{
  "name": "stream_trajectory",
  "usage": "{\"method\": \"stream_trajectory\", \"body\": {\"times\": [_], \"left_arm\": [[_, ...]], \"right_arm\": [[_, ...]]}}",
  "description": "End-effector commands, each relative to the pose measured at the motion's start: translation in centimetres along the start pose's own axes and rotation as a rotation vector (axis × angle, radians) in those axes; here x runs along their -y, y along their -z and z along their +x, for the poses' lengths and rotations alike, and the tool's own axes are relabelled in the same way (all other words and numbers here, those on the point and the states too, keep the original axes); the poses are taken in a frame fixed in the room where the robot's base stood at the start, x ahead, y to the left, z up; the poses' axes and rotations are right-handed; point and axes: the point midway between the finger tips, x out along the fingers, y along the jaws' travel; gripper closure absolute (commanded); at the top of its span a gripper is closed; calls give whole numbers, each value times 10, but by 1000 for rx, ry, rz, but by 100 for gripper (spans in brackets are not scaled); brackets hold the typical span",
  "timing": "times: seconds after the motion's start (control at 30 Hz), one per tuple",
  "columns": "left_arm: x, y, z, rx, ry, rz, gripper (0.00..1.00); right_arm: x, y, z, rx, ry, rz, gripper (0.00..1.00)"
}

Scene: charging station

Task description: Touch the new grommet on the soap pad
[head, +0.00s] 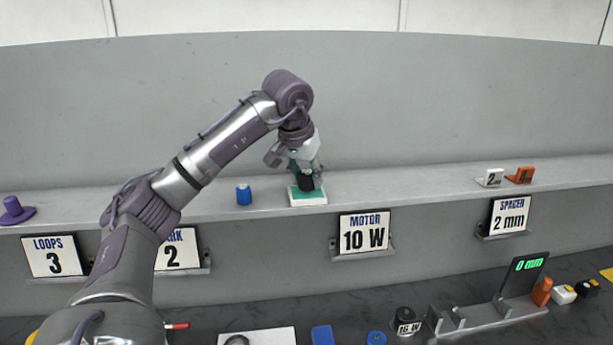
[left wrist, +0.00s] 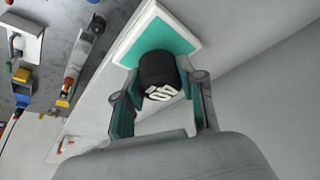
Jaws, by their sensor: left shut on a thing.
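The soap pad (head: 308,197) is a teal pad in a white tray on the grey ledge, near the middle of the head view. It also shows at the top of the left wrist view (left wrist: 187,38). My left gripper (head: 305,174) points down over the pad. It is shut on a black round grommet (head: 306,184) with white print, whose side shows between the fingers in the left wrist view (left wrist: 158,72). The grommet is at or just above the teal surface; I cannot tell whether they touch. My right gripper is not in view.
A blue cylinder (head: 243,195) stands left of the pad on the ledge. A purple piece (head: 13,210) lies far left. White and orange blocks (head: 519,175) are at the right. Signs (head: 365,233) hang below. Several parts and a gauge (head: 522,285) occupy the lower counter.

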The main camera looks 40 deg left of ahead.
Motion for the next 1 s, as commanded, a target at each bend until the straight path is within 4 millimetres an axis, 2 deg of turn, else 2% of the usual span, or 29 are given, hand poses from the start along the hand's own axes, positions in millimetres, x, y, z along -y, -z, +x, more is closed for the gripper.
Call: {"method": "stream_trajectory", "body": {"times": [1.0], "left_arm": [[0,-4,8,1,0,0,88]], "right_arm": [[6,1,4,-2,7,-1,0]]}}
